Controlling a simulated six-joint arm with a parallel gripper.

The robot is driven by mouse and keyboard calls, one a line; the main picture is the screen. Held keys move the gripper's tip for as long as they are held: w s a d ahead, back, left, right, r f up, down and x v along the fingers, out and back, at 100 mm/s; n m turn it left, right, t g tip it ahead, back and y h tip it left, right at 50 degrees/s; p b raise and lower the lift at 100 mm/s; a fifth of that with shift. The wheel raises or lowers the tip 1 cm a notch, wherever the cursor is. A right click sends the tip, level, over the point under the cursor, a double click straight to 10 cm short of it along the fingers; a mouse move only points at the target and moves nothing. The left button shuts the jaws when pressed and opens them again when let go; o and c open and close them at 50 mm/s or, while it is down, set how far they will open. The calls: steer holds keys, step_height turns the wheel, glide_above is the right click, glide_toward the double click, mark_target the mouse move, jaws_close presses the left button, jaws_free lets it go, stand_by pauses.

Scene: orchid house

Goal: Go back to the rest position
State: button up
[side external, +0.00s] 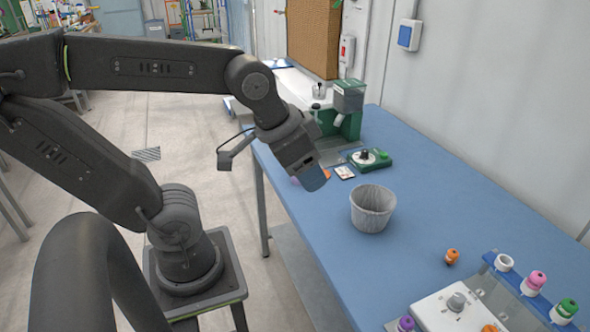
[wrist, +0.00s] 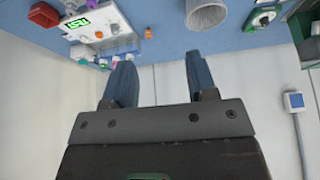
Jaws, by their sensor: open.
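My gripper (wrist: 160,85) is open and empty in the wrist view, with its two blue fingers apart and nothing between them. In the side external view my gripper (side external: 318,180) hangs from my arm over the left edge of the blue table (side external: 440,205). It is to the left of and apart from a grey ribbed pot (side external: 372,210). The pot also shows at the top of the wrist view (wrist: 206,14). The fingertips are only partly visible in the side external view.
A green and white machine (side external: 348,105) and a green device with a round top (side external: 370,158) stand at the far end. Near the front are a white device (side external: 440,318), a small orange-capped item (side external: 452,256) and a blue rack (side external: 530,290) with coloured caps. The table's middle right is clear.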

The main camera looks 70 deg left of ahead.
steer(key=shift+s+a+f+n, duration=0.15)
steer(key=shift+s, duration=0.3)
steer(key=shift+s+a+f+n, duration=0.1)
steer(key=shift+s+n, duration=0.05)
steer(key=shift+s, duration=0.25)
